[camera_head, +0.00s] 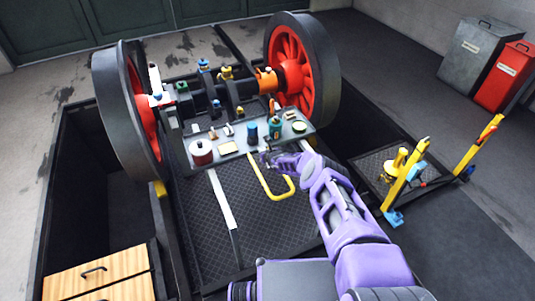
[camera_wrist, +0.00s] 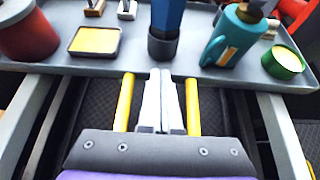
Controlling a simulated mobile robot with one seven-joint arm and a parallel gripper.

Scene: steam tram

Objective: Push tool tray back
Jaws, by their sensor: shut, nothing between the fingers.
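The tool tray (camera_head: 238,157) is a grey tray on two pale rails, in front of the wheelset's axle, with several small items on it. A yellow U-shaped handle (camera_head: 268,190) reaches from its front edge towards me. My gripper (camera_head: 266,157) is at the tray's front edge in the head view. In the wrist view my gripper (camera_wrist: 161,78) is shut and empty, between the two yellow handle bars (camera_wrist: 126,100). Its fingertips are close to the tray's front edge (camera_wrist: 110,73), below a blue bottle (camera_wrist: 166,25); I cannot tell whether they touch it.
On the tray are a red tin (camera_wrist: 25,32), a yellow pad (camera_wrist: 95,40), a teal can (camera_wrist: 232,38) and a green tin (camera_wrist: 284,62). The large red-spoked wheels (camera_head: 303,65) flank it. Yellow posts (camera_head: 405,180) stand at right. Open pit (camera_head: 85,180) lies left.

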